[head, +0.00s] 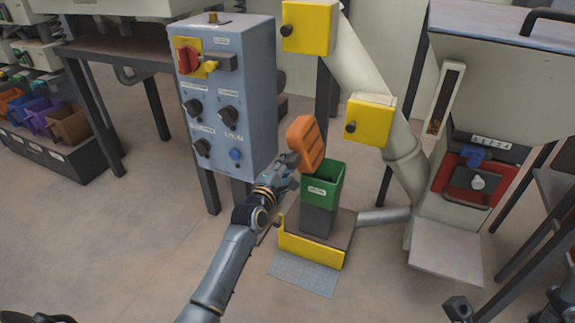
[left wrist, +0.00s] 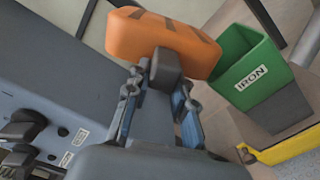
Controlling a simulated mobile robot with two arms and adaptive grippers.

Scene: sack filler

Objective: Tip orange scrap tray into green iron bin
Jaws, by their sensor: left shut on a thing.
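The orange scrap tray (head: 307,143) is held up on edge, steeply tilted, above the back left of the green bin (head: 318,189). My left gripper (head: 290,162) is shut on the tray's dark grip block (left wrist: 167,68), which shows between the fingers in the left wrist view. The tray (left wrist: 150,38) also shows there, beside and overlapping the bin's rim in the picture. The bin (left wrist: 245,65) is labelled IRON and stands upright on a dark grey block. The tray's contents and the bin's inside bottom are hidden. Parts at the lower right of the head view look like my right gripper (head: 458,308), mostly cut off.
A grey control box (head: 222,95) with knobs stands close left of the tray. A pale pipe with yellow boxes (head: 369,121) rises to the right. A yellow lip (head: 311,250) fronts the bin's platform. A hopper machine (head: 480,185) stands farther right. The front floor is open.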

